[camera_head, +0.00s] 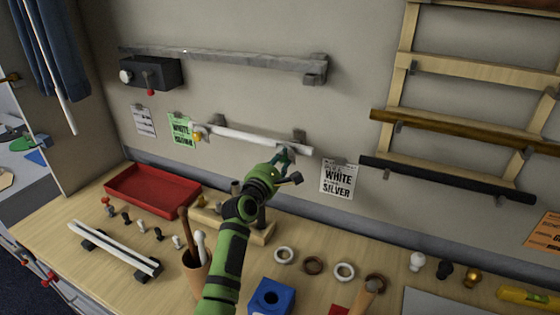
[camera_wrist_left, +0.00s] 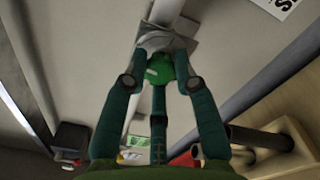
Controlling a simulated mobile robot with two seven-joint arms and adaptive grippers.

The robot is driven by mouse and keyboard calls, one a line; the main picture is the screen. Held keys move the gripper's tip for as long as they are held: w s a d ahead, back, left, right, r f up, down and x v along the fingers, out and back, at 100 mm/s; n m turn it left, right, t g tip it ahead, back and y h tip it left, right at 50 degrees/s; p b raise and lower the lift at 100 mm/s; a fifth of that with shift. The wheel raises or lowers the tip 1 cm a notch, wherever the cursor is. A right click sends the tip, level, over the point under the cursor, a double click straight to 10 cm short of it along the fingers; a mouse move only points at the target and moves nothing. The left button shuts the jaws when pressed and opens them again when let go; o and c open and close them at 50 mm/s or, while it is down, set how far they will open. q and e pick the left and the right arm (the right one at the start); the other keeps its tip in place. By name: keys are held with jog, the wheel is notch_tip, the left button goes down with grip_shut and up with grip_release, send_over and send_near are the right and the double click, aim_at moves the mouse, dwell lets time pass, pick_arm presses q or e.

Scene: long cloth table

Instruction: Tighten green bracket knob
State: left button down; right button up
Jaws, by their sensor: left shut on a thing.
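A white rod (camera_head: 245,137) is held along the wall by a left bracket (camera_head: 203,130) and a right bracket (camera_head: 299,136). My left gripper (camera_head: 287,157) is at the right bracket, just below the rod's right end. In the left wrist view, the green knob (camera_wrist_left: 160,70) sits under the grey bracket (camera_wrist_left: 168,40), and my left gripper's fingers (camera_wrist_left: 160,82) are closed around it. In the head view the gripper hides the green knob. The left bracket has a yellow knob (camera_head: 197,138). My right gripper is not in view.
A green label (camera_head: 182,128) and a white label (camera_head: 338,180) hang on the wall. Below stand a wooden block (camera_head: 262,238), a red tray (camera_head: 150,190) and a cup with rods (camera_head: 196,270).

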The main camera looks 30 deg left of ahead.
pick_arm(q)
jog(key=shift+r+m, duration=0.15)
jog(key=shift+m, duration=0.35)
jog(key=shift+d+f+m, duration=0.1)
jog(key=shift+f+m, duration=0.05)
jog(key=shift+m, duration=4.1)
jog(key=shift+f+m, duration=0.1)
jog(key=shift+m, duration=4.15)
jog(key=shift+f+m, duration=0.1)
jog(key=shift+m, duration=0.2)
jog(key=c, duration=1)
grip_release()
jog(key=s, duration=1.2)
jog(key=shift+d, duration=0.4)
